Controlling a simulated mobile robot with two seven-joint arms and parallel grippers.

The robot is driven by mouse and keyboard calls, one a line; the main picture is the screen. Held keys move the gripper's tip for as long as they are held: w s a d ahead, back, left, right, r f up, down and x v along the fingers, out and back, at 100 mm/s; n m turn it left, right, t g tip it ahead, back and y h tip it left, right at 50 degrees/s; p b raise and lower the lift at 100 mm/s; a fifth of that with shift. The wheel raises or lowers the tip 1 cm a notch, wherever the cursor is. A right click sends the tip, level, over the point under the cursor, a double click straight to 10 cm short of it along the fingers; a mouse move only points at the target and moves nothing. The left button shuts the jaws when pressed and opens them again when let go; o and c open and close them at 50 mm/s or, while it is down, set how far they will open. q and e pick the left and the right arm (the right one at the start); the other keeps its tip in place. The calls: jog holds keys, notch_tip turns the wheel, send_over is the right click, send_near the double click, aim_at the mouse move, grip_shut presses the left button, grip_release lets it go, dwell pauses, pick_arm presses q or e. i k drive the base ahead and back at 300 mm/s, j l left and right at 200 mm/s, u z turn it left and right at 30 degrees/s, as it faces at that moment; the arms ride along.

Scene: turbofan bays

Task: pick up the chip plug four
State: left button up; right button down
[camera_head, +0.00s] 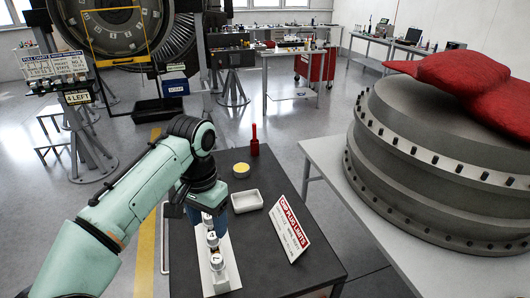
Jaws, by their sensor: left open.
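Several small white-topped chip plugs (212,241) stand in a row on a pale rack (233,272) near the front left of the dark table. Their labels are too small to read, so I cannot tell which one is chip plug four. My left gripper (203,209) is open above the far end of the row. It hides part of that end, and I cannot tell whether its fingers touch a plug. My right gripper is not in view.
On the dark table (262,220) stand a white tray (246,201), a yellow-topped round container (241,170), a red bottle-like item (254,140) and a "Chip Plug Limits" sign (291,229). A large grey engine casing (430,165) bears a red cover at right.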

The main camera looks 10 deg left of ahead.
aim_at(212, 241)
jog(key=k, duration=1)
